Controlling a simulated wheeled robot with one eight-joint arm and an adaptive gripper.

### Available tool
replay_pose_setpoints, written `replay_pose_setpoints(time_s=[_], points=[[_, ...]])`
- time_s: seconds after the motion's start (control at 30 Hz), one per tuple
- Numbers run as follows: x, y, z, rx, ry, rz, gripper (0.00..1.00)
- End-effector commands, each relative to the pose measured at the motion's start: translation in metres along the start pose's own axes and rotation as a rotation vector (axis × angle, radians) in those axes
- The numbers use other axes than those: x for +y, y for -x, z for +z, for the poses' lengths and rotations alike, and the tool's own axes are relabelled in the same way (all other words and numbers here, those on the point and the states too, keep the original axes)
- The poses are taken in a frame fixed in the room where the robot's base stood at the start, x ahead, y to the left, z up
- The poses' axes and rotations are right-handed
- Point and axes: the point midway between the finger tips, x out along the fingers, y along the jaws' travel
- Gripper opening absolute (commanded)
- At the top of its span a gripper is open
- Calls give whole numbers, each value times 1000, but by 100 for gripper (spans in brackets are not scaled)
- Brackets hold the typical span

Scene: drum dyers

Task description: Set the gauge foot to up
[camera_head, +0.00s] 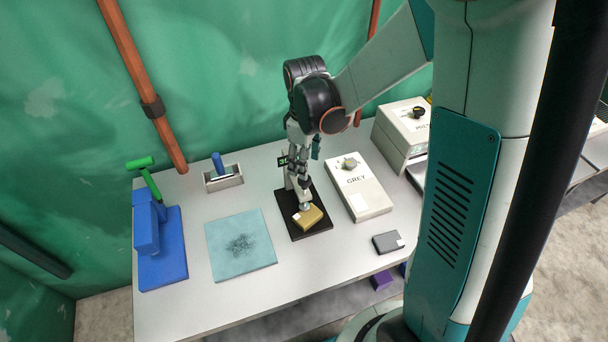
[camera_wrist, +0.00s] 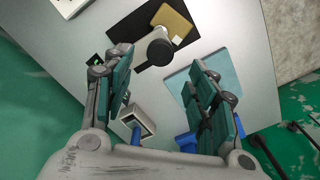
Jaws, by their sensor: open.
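The gauge has a black base (camera_head: 318,229) in the middle of the table, and the base also shows in the wrist view (camera_wrist: 128,27). A yellow block (camera_head: 308,219) lies on the base. The gauge's round grey foot (camera_head: 305,206) is over the block; I cannot tell whether it touches it. In the wrist view the foot (camera_wrist: 158,48) is seen beyond my fingers. A small dark display with green digits (camera_head: 283,161) shows partly behind my arm. My gripper (camera_head: 299,180) points down at the gauge, its fingers (camera_wrist: 164,62) open and spread. The gauge's post is mostly hidden.
A white box marked GREY with a knob (camera_head: 364,201) stands right of the gauge. A teal mat (camera_head: 240,260) lies to the left, a blue stand with a green handle (camera_head: 160,262) beyond it. A grey holder (camera_head: 222,182) stands behind, a dark grey block (camera_head: 388,243) front right.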

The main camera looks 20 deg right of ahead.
Motion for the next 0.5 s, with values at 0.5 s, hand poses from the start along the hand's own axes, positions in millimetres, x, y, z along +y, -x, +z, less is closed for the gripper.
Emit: replay_pose_setpoints(time_s=[0.5], points=[[0, -65, 0, 0, 0, 0, 52]])
